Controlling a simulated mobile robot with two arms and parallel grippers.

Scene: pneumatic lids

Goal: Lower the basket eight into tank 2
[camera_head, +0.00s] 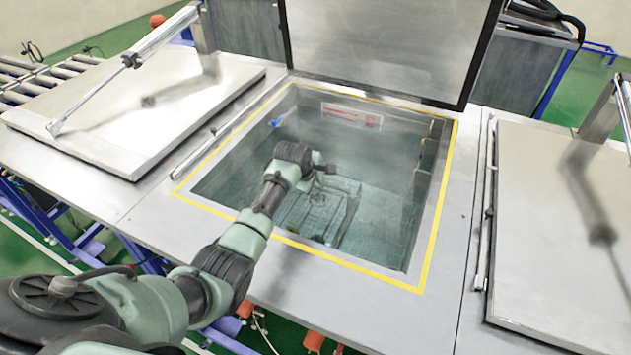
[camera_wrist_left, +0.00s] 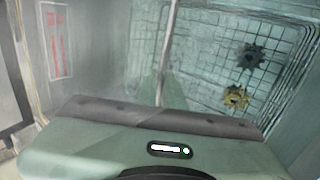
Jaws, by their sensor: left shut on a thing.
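The open tank (camera_head: 330,165), edged in yellow, is in the middle of the head view; I cannot read a number on it. A wire basket (camera_head: 318,212) hangs within the tank opening and looks dim through haze or liquid. My left gripper (camera_head: 328,170) is above the basket, shut on its thin handle bar (camera_wrist_left: 172,40). In the left wrist view, the basket's mesh floor (camera_wrist_left: 205,60) holds a dark gear (camera_wrist_left: 249,57) and a yellowish gear (camera_wrist_left: 236,97). The basket's depth against the tank floor is unclear. My right gripper is out of view.
The tank's raised lid (camera_head: 390,40) stands upright behind the opening. Closed lids flank it at left (camera_head: 130,110) and right (camera_head: 570,230), with pneumatic struts. A red-marked label (camera_head: 351,116) is on the tank's back wall. A roller conveyor (camera_head: 50,80) is at far left.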

